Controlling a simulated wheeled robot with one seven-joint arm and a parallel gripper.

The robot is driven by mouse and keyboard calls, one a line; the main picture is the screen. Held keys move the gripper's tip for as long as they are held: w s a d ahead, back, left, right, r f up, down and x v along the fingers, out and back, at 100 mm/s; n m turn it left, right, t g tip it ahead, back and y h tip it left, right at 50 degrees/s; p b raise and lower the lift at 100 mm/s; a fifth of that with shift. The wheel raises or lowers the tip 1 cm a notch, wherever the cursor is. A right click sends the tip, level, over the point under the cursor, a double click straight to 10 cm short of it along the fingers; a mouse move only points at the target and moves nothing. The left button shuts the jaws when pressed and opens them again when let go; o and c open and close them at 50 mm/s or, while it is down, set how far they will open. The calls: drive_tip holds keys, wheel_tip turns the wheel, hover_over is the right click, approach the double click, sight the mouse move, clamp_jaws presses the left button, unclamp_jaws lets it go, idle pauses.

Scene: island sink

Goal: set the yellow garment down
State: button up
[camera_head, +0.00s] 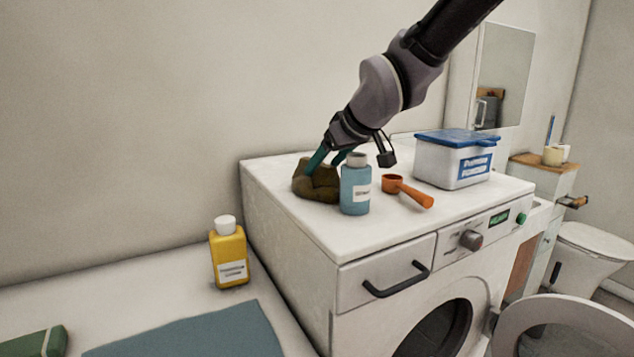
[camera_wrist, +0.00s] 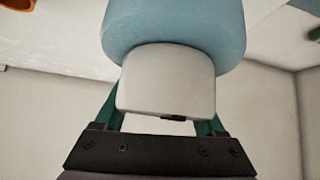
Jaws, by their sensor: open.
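The yellow garment (camera_head: 313,184) shows in the head view as a crumpled olive-brown heap on the washing machine's top (camera_head: 277,176), near its back left. My gripper (camera_head: 326,163) points down at it with teal fingers. The fingers are apart, with their tips at or just over the heap's top; whether they touch it I cannot tell. In the wrist view a blue bottle (camera_wrist: 175,28) with a white cap stands before the fingers and hides the tips and the garment.
The blue bottle (camera_head: 355,188) stands close beside the garment on its right. An orange scoop (camera_head: 408,191) and a lidded white box (camera_head: 453,165) are farther right. A yellow bottle (camera_head: 229,255) stands on the lower surface to the left. The washer's round door (camera_head: 560,318) hangs open.

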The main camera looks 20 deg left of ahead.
drive_tip(key=shift+w+a+f, duration=0.2)
drive_tip(key=shift+a+f, duration=0.1)
clamp_jaws()
drive_tip(key=shift+r, duration=0.15)
